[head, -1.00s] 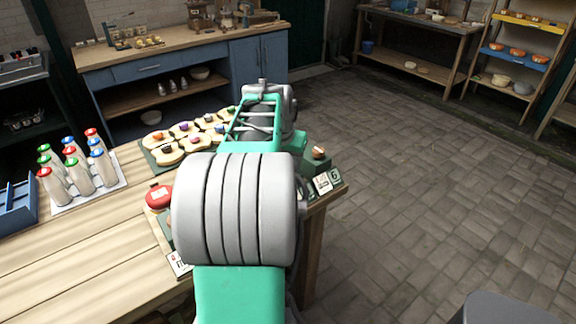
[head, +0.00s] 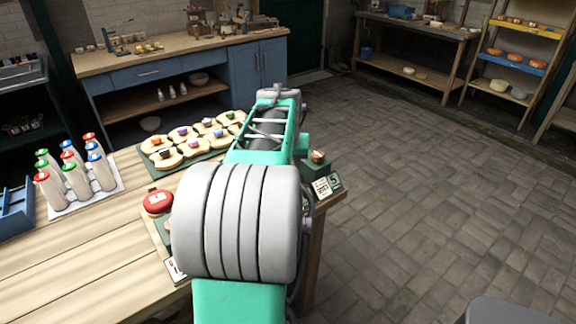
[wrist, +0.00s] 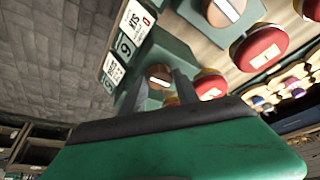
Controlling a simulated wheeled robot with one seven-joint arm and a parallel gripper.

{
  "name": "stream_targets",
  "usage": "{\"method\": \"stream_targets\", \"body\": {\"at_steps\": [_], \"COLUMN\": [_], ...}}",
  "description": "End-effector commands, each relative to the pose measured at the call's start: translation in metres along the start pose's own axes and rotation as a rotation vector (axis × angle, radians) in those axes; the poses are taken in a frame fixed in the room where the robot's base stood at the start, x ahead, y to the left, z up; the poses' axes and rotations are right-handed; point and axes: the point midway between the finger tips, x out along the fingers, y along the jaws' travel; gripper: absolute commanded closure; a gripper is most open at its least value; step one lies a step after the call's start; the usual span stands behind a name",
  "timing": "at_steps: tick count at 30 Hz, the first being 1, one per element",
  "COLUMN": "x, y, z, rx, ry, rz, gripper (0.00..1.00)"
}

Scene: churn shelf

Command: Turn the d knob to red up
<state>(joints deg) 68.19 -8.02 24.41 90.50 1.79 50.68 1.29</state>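A round brown knob (wrist: 160,76) sits on a green block in the wrist view, between the two dark fingertips of my gripper (wrist: 161,82). The fingers are apart, one on each side of the knob. I cannot tell whether they touch it. A knob on a green block (head: 319,158) shows in the head view, right of my arm; my gripper is hidden there. Another knob with a pale bar (wrist: 226,10) stands at the top of the wrist view. The letters that name the knobs, and any red mark on them, are not readable.
Cards with characters (wrist: 128,40) stand beside the blocks. A red round button (wrist: 262,48) is near the knobs; one also shows in the head view (head: 157,202).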

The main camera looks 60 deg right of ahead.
Motion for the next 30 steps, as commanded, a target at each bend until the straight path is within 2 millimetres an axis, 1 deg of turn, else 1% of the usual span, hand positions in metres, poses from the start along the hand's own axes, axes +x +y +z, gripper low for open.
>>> {"method": "stream_targets", "body": {"at_steps": [1, 6, 14, 17, 24, 27, 30], "x": [0.0, 0.0, -0.002, -0.013, -0.062, -0.074, -0.078], "y": [0.0, 0.0, 0.0, 0.0, 0.0, 0.0, 0.0], "z": [0.0, 0.0, -0.001, -0.001, -0.001, 0.0, 0.0], "rx": [0.0, 0.001, 0.001, 0.001, 0.001, 0.001, 0.001], "ry": [0.0, 0.0, 0.002, 0.005, 0.004, 0.001, 0.0], "rz": [0.0, 0.0, 0.0, 0.0, 0.0, 0.0, 0.0], "gripper": [0.58, 0.45, 0.45, 0.45, 0.45, 0.45, 0.45]}}
